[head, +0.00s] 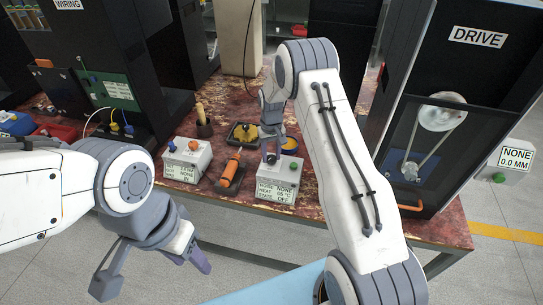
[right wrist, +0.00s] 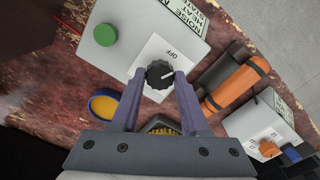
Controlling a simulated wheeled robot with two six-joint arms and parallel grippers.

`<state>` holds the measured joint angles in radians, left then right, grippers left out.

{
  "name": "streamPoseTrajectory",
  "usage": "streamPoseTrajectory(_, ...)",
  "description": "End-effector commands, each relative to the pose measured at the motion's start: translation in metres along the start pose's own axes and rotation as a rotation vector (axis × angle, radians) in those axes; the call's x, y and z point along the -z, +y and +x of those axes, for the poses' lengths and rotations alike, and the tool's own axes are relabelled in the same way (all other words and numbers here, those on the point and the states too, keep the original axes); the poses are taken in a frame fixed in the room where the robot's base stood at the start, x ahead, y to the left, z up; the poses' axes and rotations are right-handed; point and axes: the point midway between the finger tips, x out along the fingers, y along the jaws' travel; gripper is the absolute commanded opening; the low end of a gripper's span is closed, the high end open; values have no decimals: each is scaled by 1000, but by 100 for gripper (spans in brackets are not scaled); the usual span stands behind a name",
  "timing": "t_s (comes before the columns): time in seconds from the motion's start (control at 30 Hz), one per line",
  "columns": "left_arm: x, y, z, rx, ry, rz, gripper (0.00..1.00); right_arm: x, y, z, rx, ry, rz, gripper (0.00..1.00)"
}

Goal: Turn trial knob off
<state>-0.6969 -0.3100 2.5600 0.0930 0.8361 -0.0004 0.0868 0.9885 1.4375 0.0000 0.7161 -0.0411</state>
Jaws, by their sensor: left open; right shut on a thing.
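The trial knob (right wrist: 160,73) is a black ribbed dial with a white pointer mark. It sits on a white plate marked OFF on a light grey box (head: 278,184); the box also shows in the right wrist view (right wrist: 130,52). The box's front display reads NONE, 65 °C and OFF. My left gripper (head: 152,274) is open and empty, low in front of the bench.
An orange cylinder (head: 232,168) in a dark holder lies left of the box, with another grey box (head: 187,157) beyond it. A green button (right wrist: 105,35) and a yellow-filled blue dish (right wrist: 104,105) are close to the knob. The DRIVE cabinet (head: 452,90) stands at right.

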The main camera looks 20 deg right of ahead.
Motion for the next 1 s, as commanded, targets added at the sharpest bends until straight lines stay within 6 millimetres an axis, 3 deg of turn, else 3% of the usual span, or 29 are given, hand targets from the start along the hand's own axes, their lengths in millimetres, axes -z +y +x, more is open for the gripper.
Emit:
streamPoseTrajectory(0.5, 0, 0, 6, 0, 0, 0, 50, 1, 0, -1, -1, 2, -365, 0)
streamPoseTrajectory(1.0, 0, 0, 7, 0, 0, 0, 50, 1, 0, -1, -1, 3, -451, 0)
